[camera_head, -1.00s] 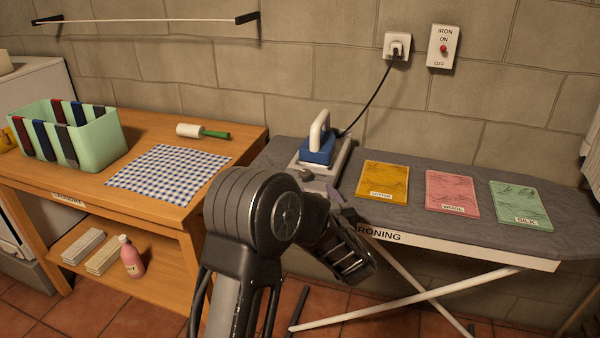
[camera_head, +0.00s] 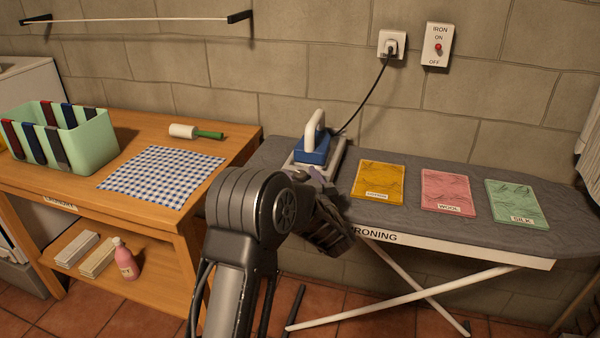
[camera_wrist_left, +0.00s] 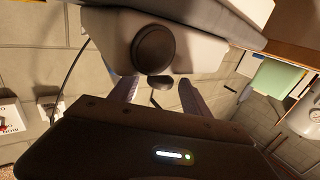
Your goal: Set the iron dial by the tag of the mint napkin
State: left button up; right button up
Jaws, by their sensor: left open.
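The iron (camera_head: 313,148) is blue with a white handle and sits on a pale stand (camera_head: 331,160) on the ironing board. Its dial is hidden behind my left arm in the head view. In the left wrist view a dark round dial (camera_wrist_left: 154,49) shows on a pale housing. My left gripper (camera_wrist_left: 158,90) is open and empty, its two fingers pointing toward the dial, one to each side; I cannot tell whether they touch it. The gripper also shows in the head view (camera_head: 322,182). The mint napkin (camera_head: 515,201) lies at the right of the board; its tag reads SILK.
A yellow napkin (camera_head: 378,183) and a pink WOOL napkin (camera_head: 447,190) lie on the grey ironing board (camera_head: 405,222). The iron's cord runs up to a wall socket (camera_head: 392,44).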

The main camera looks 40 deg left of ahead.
pick_arm(q)
jog(key=shift+w+a, duration=0.4)
jog(key=shift+a, duration=0.1)
grip_shut()
dwell(0.3)
